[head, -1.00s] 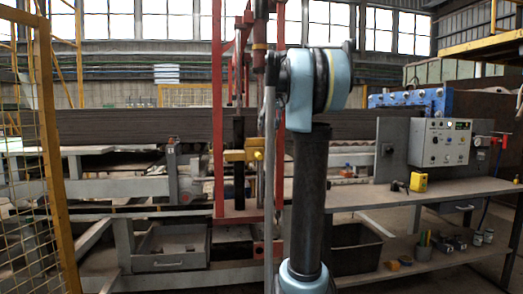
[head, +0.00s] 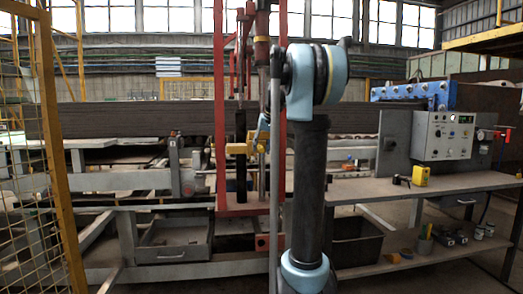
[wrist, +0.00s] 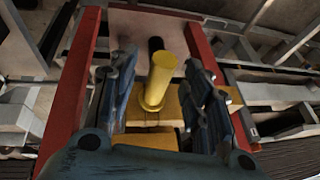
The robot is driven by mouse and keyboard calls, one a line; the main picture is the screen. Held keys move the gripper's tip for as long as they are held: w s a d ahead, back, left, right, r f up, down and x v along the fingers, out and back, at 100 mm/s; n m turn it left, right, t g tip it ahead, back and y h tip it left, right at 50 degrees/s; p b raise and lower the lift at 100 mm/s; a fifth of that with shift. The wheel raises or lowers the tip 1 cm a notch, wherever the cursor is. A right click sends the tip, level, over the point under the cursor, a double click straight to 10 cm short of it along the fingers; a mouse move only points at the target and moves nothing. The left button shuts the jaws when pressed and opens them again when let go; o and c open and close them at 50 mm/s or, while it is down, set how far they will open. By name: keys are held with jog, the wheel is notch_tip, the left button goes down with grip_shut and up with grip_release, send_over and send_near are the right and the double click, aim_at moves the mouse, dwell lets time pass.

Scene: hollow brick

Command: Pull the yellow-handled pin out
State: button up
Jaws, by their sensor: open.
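The yellow handle (wrist: 160,78) of the pin is a short cylinder standing out from a yellow block (wrist: 146,140) in the wrist view. My gripper (wrist: 161,70) is open, with one blue-grey finger on each side of the handle. Gaps show between the fingers and the handle. In the head view the yellow block (head: 236,148) sits in a red upright frame (head: 222,110). A blue part of my gripper (head: 264,128) shows beside it, and my arm hides much of this area. The pin's shaft is not visible.
A dark vertical bar (head: 241,165) stands by the block inside the red frame. On the right are a bench (head: 455,185) and a grey control box (head: 443,136). A yellow mesh fence (head: 55,150) stands at the left.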

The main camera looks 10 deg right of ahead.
jog(key=shift+w+f, duration=0.1)
jog(key=shift+f, duration=0.1)
grip_shut()
jog(key=shift+s, duration=0.2)
jog(key=s, duration=1.3)
jog(key=shift+s, duration=0.25)
dwell(2.8)
dwell(0.4)
jog(key=s, duration=0.4)
jog(key=shift+s, duration=0.15)
dwell(0.3)
